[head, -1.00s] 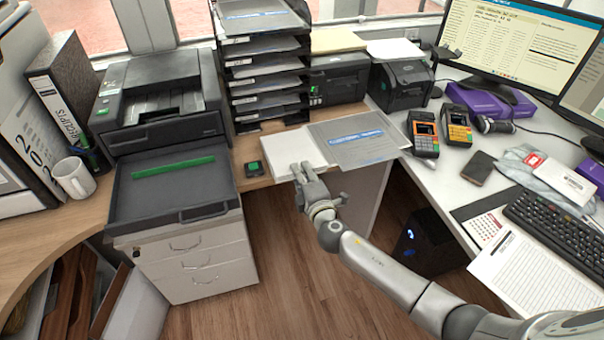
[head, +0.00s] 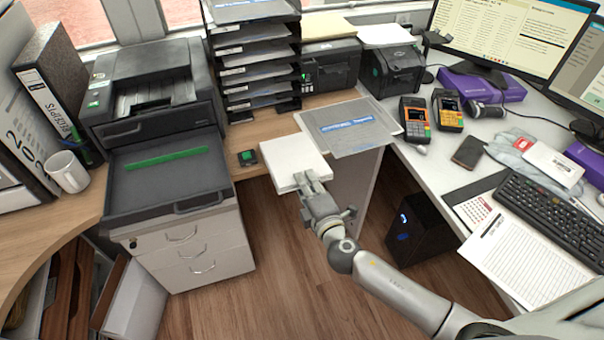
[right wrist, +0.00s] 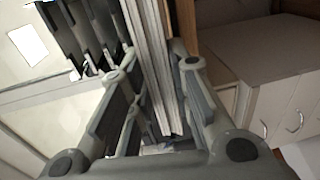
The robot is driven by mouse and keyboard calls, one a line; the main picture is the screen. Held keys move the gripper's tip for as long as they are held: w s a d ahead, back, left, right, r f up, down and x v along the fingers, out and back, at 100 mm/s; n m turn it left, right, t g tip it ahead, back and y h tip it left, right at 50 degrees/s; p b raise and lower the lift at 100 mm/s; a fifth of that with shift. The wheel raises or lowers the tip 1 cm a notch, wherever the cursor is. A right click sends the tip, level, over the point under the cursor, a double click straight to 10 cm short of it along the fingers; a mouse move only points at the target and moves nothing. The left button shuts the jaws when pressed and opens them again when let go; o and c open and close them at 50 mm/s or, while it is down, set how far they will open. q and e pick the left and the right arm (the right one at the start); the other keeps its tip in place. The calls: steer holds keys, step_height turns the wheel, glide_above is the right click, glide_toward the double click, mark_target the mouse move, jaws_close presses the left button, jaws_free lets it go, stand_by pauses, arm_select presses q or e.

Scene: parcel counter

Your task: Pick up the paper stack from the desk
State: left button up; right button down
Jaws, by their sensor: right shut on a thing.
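The white paper stack (head: 292,158) is at the front edge of the wooden desk, left of the grey folder (head: 352,127) with a blue label. Its near end reaches out past the desk edge. I cannot tell for sure whether it is clear of the desk top. My right gripper (head: 308,181) is shut on the stack's near edge. In the right wrist view the stack (right wrist: 153,62) runs as a thick layered edge between the two fingers (right wrist: 155,115). My left gripper is in neither view.
A letter tray tower (head: 255,60) stands behind. Card terminals (head: 415,118) are on the white counter to the right. Open floor lies in front of the desk.

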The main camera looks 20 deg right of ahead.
steer(key=s+r+b, duration=0.1)
steer(key=s+b, duration=0.1)
steer(key=s, duration=1.2)
steer(key=shift+d+r, duration=0.25)
steer(key=shift+d, duration=0.1)
steer(key=shift+s, duration=0.1)
